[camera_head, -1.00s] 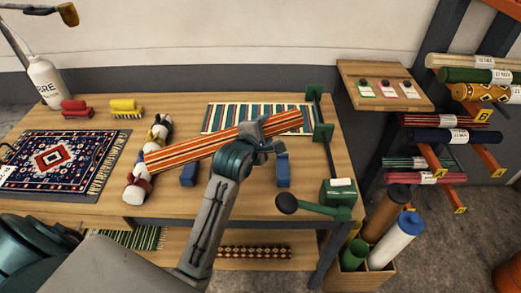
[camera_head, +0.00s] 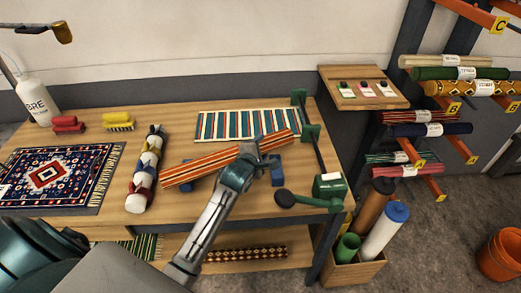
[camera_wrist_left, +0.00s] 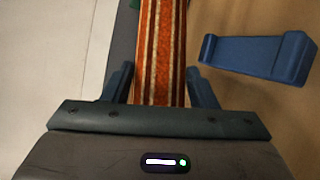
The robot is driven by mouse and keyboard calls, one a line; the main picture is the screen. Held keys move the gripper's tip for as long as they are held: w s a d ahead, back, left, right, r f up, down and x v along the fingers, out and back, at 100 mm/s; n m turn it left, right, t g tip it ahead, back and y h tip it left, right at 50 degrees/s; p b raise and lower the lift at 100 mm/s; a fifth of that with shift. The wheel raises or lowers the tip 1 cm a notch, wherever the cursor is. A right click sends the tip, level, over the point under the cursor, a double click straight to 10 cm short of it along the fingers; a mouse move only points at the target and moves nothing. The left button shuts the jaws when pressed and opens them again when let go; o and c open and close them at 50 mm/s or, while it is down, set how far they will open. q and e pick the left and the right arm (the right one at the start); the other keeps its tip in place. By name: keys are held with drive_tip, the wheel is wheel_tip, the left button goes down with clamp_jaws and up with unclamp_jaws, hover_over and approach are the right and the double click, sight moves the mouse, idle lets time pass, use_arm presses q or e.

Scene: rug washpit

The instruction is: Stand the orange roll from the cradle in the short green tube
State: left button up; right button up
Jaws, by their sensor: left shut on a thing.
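The orange striped roll (camera_head: 205,168) lies slantwise across the workbench view, its right end higher in the picture. My left gripper (camera_head: 250,160) is shut on it, right of its middle. In the left wrist view the roll (camera_wrist_left: 160,50) runs up between the two fingers. The blue cradle shows as one block (camera_head: 277,172) right of the gripper and another partly hidden behind the roll. In the left wrist view a blue block (camera_wrist_left: 260,55) stands apart, right of the roll. The short green tube (camera_head: 348,247) stands in a wooden box at lower right. My right gripper is out of view.
The wooden box (camera_head: 352,274) also holds a brown roll (camera_head: 374,205) and a taller white tube with a blue cap (camera_head: 385,235). A green crank tool (camera_head: 328,188) sits at the bench's right edge. A white patterned roll (camera_head: 145,170) lies left of the orange roll.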

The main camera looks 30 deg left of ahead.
use_arm(q)
drive_tip(key=shift+f, duration=0.95)
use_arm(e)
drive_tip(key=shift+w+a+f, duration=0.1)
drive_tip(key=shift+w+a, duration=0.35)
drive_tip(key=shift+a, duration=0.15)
use_arm(q)
drive_tip(key=shift+f+b, duration=0.1)
drive_tip(key=shift+b, duration=0.2)
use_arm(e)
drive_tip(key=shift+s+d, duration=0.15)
use_arm(q)
drive_tip(key=o, duration=1.3)
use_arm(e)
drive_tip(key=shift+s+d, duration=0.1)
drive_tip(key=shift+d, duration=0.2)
